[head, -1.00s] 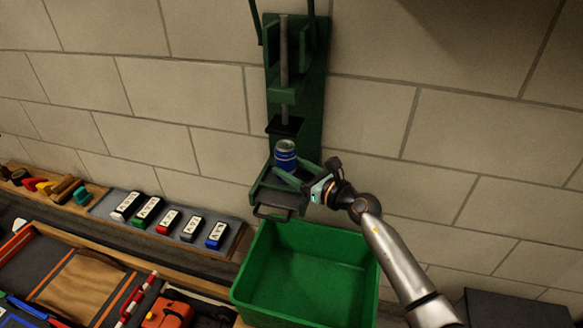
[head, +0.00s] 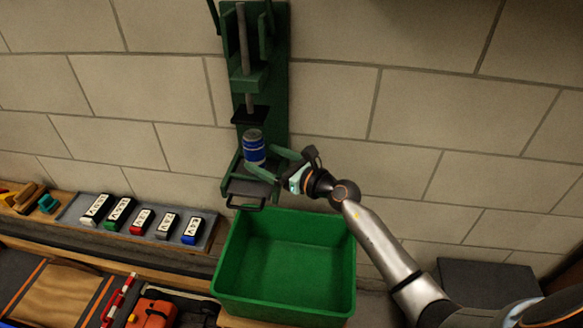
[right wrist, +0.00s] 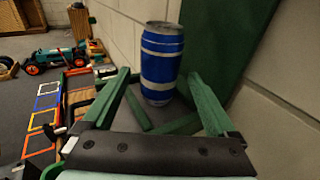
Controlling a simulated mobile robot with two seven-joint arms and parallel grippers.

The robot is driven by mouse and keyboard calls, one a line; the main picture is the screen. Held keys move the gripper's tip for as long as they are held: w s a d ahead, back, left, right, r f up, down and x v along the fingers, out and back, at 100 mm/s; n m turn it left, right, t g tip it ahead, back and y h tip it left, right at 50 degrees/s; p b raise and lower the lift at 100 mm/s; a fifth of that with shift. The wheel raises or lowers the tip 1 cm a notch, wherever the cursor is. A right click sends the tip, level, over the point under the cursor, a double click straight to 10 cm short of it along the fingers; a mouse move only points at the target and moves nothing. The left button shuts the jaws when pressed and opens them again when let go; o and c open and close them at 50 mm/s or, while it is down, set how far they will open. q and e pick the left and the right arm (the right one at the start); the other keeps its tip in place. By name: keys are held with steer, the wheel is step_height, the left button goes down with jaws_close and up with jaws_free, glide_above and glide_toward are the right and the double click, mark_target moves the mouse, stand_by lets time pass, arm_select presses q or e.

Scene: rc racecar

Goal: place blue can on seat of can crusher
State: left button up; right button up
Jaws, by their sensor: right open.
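The blue can (head: 254,147) with silver bands stands upright on the seat of the green can crusher (head: 268,70) on the wall. The crusher's dark press plate (head: 250,114) is above the can, with a gap between. My right gripper (head: 268,163) is at the seat, close to the can, with its fingers apart. In the right wrist view the can (right wrist: 161,62) stands beyond and between the open green fingers (right wrist: 160,100), and looks clear of them. The can's base is partly hidden in the head view. My left gripper is not in view.
A green bin (head: 285,265) stands open and empty below the crusher. A rack of labelled coloured blocks (head: 140,220) lies to the left, with an orange case (head: 152,312) below it. A dark box (head: 490,280) is at the lower right. The block wall is close behind.

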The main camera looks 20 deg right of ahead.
steer(key=s+d+f+m+t+h, duration=0.1)
steer(key=s+d+m+t+h, duration=0.15)
steer(key=s+m, duration=1.05)
steer(key=s+a+f+m+g+h, duration=0.1)
steer(key=s+a+f+m+g, duration=0.3)
steer(key=s+f+m, duration=0.5)
steer(key=s+a+f+m+g, duration=0.4)
steer(key=s+f+m, duration=0.5)
steer(key=m, duration=0.7)
steer(key=shift+a+f+m+g+h+p, duration=0.3)
steer(key=shift+f+g+h, duration=0.05)
